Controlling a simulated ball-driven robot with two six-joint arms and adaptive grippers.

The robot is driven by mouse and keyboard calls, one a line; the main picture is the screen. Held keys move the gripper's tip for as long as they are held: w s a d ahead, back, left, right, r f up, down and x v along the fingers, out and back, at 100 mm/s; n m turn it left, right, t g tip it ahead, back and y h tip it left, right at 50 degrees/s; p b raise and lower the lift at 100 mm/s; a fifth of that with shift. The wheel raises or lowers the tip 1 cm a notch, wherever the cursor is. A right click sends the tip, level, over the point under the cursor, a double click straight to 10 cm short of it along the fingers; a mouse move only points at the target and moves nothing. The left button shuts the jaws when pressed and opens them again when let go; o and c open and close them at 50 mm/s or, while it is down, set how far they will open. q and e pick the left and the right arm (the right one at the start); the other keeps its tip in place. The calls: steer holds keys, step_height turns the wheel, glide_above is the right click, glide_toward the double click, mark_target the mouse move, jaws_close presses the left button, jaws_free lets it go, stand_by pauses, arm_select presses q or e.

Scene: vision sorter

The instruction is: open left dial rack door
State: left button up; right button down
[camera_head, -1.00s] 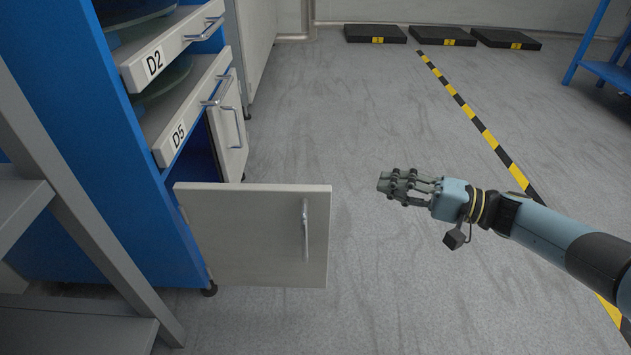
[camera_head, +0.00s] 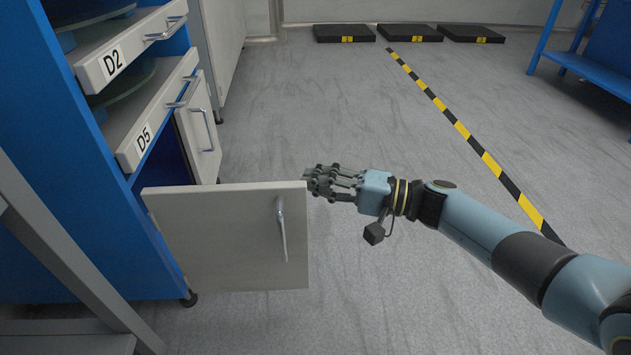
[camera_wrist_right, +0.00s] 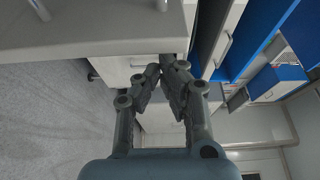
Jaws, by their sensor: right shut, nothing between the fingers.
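The near grey door (camera_head: 225,240) of the blue dial rack (camera_head: 60,175) stands swung out wide from the cabinet, with its vertical bar handle (camera_head: 282,228) on the face towards me. A second door (camera_head: 200,125) with a handle sits further back, beneath the D5 drawer (camera_head: 150,125). My right gripper (camera_head: 312,181) is shut and empty by the top outer corner of the near door. Whether it touches the door I cannot tell. In the right wrist view the closed fingertips (camera_wrist_right: 170,66) are close to a pale panel edge (camera_wrist_right: 160,52). My left gripper is not in view.
The D2 drawer (camera_head: 115,62) is above D5. A grey frame (camera_head: 60,250) stands at the near left. Black floor platforms (camera_head: 410,33) lie at the back, and a blue table (camera_head: 585,70) stands at the right. The grey floor right of the door is open.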

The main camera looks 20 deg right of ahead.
mark_target(298, 198)
steer(key=s+t, duration=0.1)
steer(key=s+a+m+h+p, duration=0.1)
steer(key=s, duration=0.1)
steer(key=s+m+t+h, duration=0.1)
steer(key=s, duration=0.1)
steer(key=shift+s+a+t+p, duration=0.25)
steer(key=shift+a+t+p, duration=0.05)
steer(key=shift+a, duration=0.05)
steer(key=shift+s+a+m+h, duration=0.1)
steer(key=shift+s+m+h, duration=0.2)
steer(key=shift+s+h, duration=0.15)
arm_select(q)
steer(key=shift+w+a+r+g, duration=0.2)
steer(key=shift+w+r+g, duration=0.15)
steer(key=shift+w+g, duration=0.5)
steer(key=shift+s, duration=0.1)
